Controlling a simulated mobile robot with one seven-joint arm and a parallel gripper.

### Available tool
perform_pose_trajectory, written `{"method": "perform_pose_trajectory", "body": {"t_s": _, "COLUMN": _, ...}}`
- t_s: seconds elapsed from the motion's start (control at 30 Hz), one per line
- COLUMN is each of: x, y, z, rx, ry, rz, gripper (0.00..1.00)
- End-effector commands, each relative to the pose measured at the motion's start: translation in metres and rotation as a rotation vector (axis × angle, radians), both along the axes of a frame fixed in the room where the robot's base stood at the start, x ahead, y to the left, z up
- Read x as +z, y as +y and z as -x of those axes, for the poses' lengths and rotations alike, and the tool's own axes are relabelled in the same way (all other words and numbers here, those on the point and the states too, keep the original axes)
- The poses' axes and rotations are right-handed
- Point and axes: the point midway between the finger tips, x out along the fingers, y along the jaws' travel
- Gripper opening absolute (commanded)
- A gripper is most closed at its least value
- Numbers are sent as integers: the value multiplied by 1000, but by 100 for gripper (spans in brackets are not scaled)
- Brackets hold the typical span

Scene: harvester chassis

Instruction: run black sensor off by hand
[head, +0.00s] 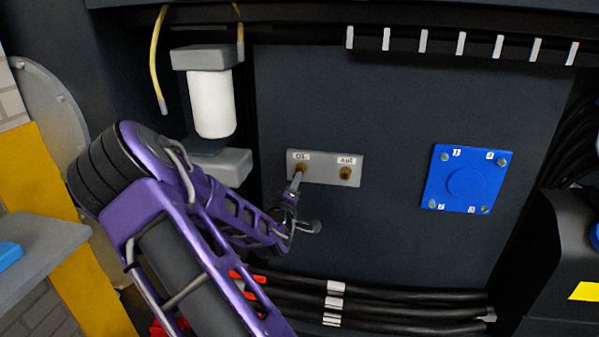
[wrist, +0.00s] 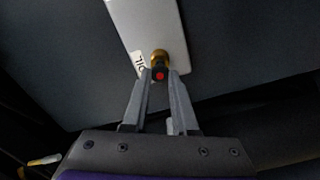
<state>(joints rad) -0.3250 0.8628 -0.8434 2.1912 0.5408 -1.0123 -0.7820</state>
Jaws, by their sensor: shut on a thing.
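A black sensor (wrist: 159,77) with a red dot on its end sits at a brass port (wrist: 159,57) on a pale grey plate (head: 325,177). My gripper (head: 297,182) reaches the left port of that plate, beside a small label. In the wrist view its two fingers (wrist: 160,84) are closed on the sensor's sides, one on each side. The sensor still lines up with the brass port; how far it is threaded in cannot be told. In the head view the fingers mostly hide the sensor.
A blue square cover (head: 467,180) with corner bolts is farther right. A white filter canister (head: 211,104) hangs upper left, near a loose yellow hose (head: 154,62). Thick black cables (head: 390,300) run below.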

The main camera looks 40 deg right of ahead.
Motion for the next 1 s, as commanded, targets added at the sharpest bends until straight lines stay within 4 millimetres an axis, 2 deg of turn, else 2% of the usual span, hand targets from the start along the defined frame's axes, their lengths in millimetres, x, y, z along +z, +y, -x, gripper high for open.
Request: {"method": "perform_pose_trajectory", "body": {"t_s": 1.0, "x": 0, "y": 30, "z": 26, "rx": 0, "ry": -1, "rz": 1, "gripper": 0}}
